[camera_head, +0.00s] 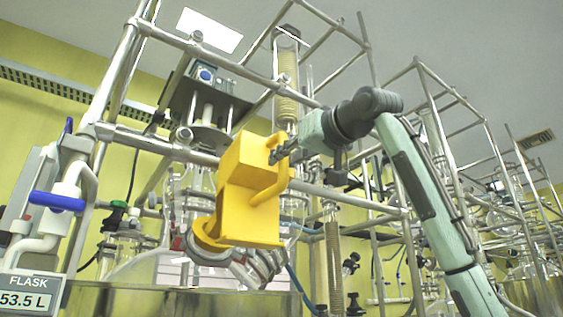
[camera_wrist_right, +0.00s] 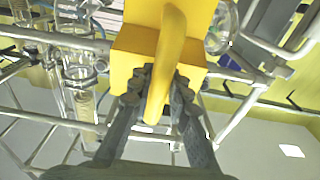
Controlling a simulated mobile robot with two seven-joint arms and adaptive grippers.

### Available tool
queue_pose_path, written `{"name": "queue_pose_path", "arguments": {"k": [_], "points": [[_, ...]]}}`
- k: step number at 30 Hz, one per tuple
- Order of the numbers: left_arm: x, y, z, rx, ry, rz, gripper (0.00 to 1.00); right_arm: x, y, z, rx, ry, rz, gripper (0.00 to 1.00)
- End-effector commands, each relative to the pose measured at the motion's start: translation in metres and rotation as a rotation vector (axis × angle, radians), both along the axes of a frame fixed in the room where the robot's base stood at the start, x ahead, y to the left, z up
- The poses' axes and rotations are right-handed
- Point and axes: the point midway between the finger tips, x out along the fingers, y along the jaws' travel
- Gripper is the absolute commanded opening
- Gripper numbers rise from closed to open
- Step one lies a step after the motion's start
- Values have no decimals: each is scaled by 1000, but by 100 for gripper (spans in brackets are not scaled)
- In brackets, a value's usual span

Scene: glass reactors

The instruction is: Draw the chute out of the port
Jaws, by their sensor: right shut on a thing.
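The yellow chute (camera_head: 248,192) is a boxy piece with a curved handle on its right side and a round collar at its lower left. Its lower end meets the glass neck of the port (camera_head: 210,250) on the reactor; I cannot tell how deep it sits. My right gripper (camera_head: 281,150) comes from the right and is shut on the chute's handle. In the right wrist view the chute (camera_wrist_right: 135,55) fills the top middle, with its handle between the fingers of my right gripper (camera_wrist_right: 155,95). My left gripper does not show.
A metal tube frame (camera_head: 160,143) runs behind and around the chute, close to my right arm. A glass column (camera_head: 287,80) stands just behind my right gripper. A blue-handled valve (camera_head: 57,201) and a "FLASK 53.5 L" display (camera_head: 30,295) are at the left.

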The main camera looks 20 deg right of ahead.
Motion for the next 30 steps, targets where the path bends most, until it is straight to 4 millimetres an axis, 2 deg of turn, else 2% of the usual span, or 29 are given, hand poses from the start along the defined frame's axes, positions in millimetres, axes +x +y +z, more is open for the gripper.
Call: {"name": "queue_pose_path", "arguments": {"k": [30], "points": [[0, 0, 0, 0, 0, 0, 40, -23, -8, 22, 3, -6, 0, 0]]}}
